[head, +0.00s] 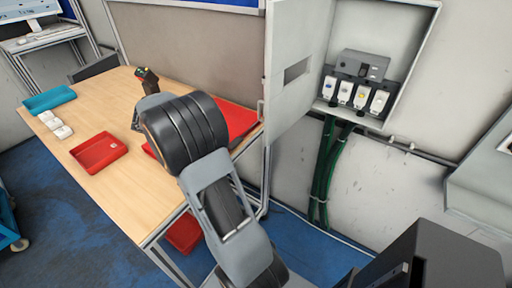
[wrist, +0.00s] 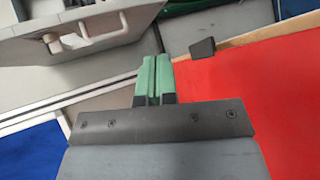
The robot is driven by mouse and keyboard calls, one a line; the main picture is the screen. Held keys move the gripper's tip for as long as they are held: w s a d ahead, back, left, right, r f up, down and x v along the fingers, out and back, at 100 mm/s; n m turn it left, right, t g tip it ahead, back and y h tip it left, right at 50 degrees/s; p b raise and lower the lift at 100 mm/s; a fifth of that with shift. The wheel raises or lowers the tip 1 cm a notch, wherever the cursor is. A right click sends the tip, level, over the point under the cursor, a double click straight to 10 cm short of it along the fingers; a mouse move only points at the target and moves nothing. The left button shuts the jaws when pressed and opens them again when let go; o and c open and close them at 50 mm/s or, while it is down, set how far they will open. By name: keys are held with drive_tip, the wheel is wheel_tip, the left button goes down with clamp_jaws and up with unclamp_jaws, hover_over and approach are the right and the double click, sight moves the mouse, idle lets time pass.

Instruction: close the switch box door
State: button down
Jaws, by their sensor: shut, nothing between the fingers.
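The switch box (head: 370,55) is on the wall at the upper right of the head view. Its inside shows, with several white switches (head: 360,95) under a grey unit. The switch box door (head: 292,80) stands open, swung out to the left, with a dark slot in its face. My gripper (wrist: 153,60) shows in the wrist view with its two green fingers together and nothing between them. The gripper appears apart from the door.
Another red tray lies partly behind my arm. Green cables (head: 325,165) hang below the box. A pipe runs along the wall.

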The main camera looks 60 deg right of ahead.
drive_tip(key=d+f+g, duration=0.1)
drive_tip(key=w+d+f+m+g+h+b, duration=0.1)
drive_tip(key=w+d+f+m+g+b, duration=0.1)
drive_tip(key=d+f, duration=0.1)
drive_tip(key=shift+d+g+h, duration=0.1)
drive_tip(key=shift+g+h, duration=0.2)
drive_tip(key=shift+g, duration=0.1)
drive_tip(key=shift+d+f+m, duration=0.15)
drive_tip(key=shift+d+m, duration=0.15)
drive_tip(key=shift+m, duration=0.1)
drive_tip(key=shift+s+d+g, duration=0.1)
drive_tip(key=shift+d+g, duration=0.15)
drive_tip(key=shift+g, duration=0.15)
drive_tip(key=s+a+p+x, duration=0.1)
drive_tip(key=a+x, duration=0.1)
drive_tip(key=x, duration=1)
drive_tip(key=shift+s+p, duration=0.3)
drive_tip(key=shift+s, duration=0.15)
